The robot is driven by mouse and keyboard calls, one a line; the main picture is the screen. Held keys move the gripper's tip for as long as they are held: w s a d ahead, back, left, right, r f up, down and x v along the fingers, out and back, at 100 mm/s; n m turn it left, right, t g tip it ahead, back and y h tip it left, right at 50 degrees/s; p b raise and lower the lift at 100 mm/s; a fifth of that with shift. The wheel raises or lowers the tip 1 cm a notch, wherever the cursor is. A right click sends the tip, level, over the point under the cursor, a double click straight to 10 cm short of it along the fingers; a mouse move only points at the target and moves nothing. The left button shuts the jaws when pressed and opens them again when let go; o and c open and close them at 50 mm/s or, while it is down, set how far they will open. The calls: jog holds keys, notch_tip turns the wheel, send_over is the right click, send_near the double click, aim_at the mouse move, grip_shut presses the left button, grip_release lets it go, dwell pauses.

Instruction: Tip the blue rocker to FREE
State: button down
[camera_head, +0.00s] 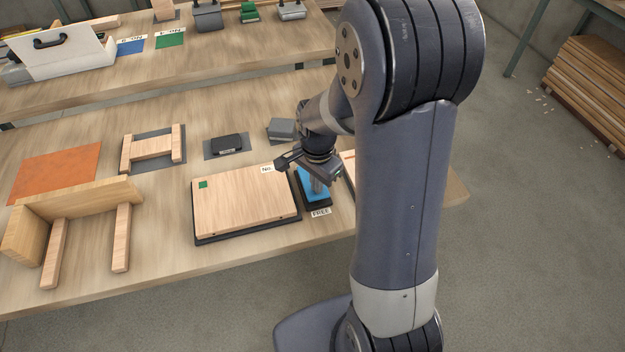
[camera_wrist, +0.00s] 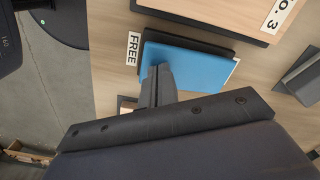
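The blue rocker (camera_head: 316,187) sits on a dark base on the bench, right of the wooden board. The FREE label (camera_head: 320,212) lies at its near end. In the wrist view the blue rocker (camera_wrist: 195,68) shows its flat top, with the FREE label (camera_wrist: 133,48) to its left. My gripper (camera_head: 317,186) points down over the rocker. In the wrist view my gripper's fingertips (camera_wrist: 158,72) look shut together with nothing between them, overlapping the rocker's edge toward the FREE end. I cannot tell whether they touch it. My arm hides part of the rocker's surroundings.
A wooden board (camera_head: 243,205) on a black base lies close on the left. A grey block (camera_head: 281,129) and a dark block (camera_head: 227,144) stand behind. A wooden frame (camera_head: 153,147) and an orange sheet (camera_head: 55,172) are farther left. The bench's front edge is close.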

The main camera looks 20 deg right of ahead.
jog(key=shift+f, duration=0.35)
jog(key=shift+r+p, duration=2.65)
jog(key=shift+r, duration=1)
jog(key=shift+f, duration=0.2)
notch_tip(320, 180, down, 7)
jog(key=b, duration=0.5)
jog(key=shift+b, duration=0.4)
jog(key=shift+r, duration=0.15)
jog(key=shift+r, duration=0.15)
notch_tip(320, 180, up, 9)
jog(key=p, duration=0.7)
